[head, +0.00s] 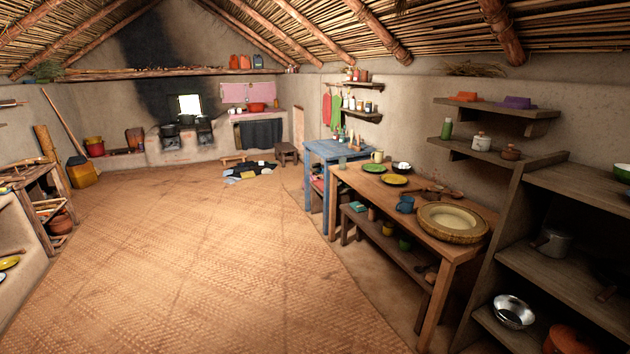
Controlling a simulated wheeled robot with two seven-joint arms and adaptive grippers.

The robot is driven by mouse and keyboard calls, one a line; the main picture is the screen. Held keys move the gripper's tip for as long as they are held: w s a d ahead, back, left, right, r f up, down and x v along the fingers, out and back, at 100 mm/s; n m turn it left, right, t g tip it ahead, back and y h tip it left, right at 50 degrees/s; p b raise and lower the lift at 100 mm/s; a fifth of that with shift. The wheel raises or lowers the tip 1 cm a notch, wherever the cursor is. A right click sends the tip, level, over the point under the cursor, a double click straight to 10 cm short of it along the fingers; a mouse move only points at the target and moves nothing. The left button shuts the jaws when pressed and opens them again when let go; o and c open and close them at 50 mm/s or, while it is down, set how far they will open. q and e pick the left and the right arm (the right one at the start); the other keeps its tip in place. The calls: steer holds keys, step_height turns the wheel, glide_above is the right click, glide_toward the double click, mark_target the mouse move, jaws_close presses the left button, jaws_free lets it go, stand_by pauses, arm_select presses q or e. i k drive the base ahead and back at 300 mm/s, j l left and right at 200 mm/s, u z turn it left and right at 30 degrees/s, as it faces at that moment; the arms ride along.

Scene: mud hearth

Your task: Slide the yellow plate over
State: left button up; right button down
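A yellow plate (394,179) lies flat on the long wooden table (460,195) at the right. It sits just in front of a green plate (374,168) and close to a small dark bowl with white in it (401,167). Another yellow plate (9,262) shows partly at the far left edge, on a low pale shelf. Neither of my grippers shows in the head view.
Dark shelves (560,210) rise at the right.

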mark_target(391, 178)
steer(key=i+j, duration=0.1)
steer(key=i, duration=1.15)
steer(key=i+z, duration=0.1)
steer(key=i, duration=1.15)
steer(key=i+j+z, duration=0.15)
steer(key=i+z, duration=0.2)
steer(key=i+j+z, duration=0.4)
steer(key=i, duration=0.15)
steer(key=i+j+z, duration=0.35)
steer(key=i+l, duration=0.05)
steer(key=i, duration=0.05)
